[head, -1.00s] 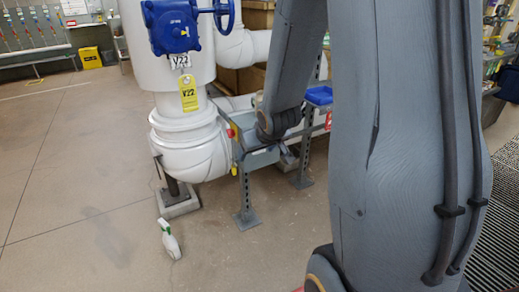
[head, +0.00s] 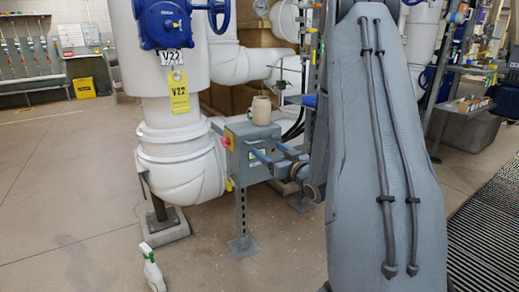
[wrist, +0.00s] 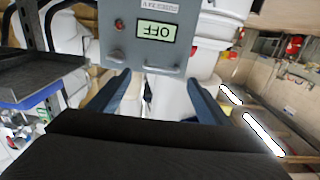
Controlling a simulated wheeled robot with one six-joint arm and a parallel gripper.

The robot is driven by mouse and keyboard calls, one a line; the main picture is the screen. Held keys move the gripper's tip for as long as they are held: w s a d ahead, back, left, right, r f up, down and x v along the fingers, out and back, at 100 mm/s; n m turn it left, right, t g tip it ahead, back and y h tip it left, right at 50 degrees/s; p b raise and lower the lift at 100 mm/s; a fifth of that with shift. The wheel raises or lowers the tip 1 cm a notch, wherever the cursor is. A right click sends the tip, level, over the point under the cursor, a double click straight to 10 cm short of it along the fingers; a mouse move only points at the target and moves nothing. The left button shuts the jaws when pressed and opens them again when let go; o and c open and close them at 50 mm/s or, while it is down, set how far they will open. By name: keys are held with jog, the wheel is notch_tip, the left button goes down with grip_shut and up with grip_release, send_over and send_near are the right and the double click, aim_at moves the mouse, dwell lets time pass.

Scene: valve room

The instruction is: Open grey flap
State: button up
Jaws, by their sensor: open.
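A grey box (head: 240,136) stands on a post beside the white pipe, with a red button on its left side. In the wrist view its grey front panel (wrist: 116,44) appears upside down, with a green OFF display (wrist: 157,32) and a small red light. A grey bar handle (wrist: 163,71) crosses the panel's edge nearest me, between my fingertips in the picture. I cannot make out the flap's outline; it looks closed. My gripper (head: 266,149) is open and empty in front of the box. Its two blue fingers point at the panel in the wrist view (wrist: 158,80); contact cannot be told.
A beige mug (head: 261,110) stands on top of the box. A blue valve (head: 163,22) with a yellow V22 tag (head: 179,92) is on the pipe at left. A spray bottle (head: 152,268) stands on the floor.

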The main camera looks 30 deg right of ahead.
aim_at(258, 142)
jog(key=w+b, duration=0.1)
jog(key=w, duration=0.5)
jog(key=shift+w+a, duration=0.15)
jog(key=shift+w, duration=0.15)
jog(key=c, duration=1.3)
jog(key=shift+s, duration=0.1)
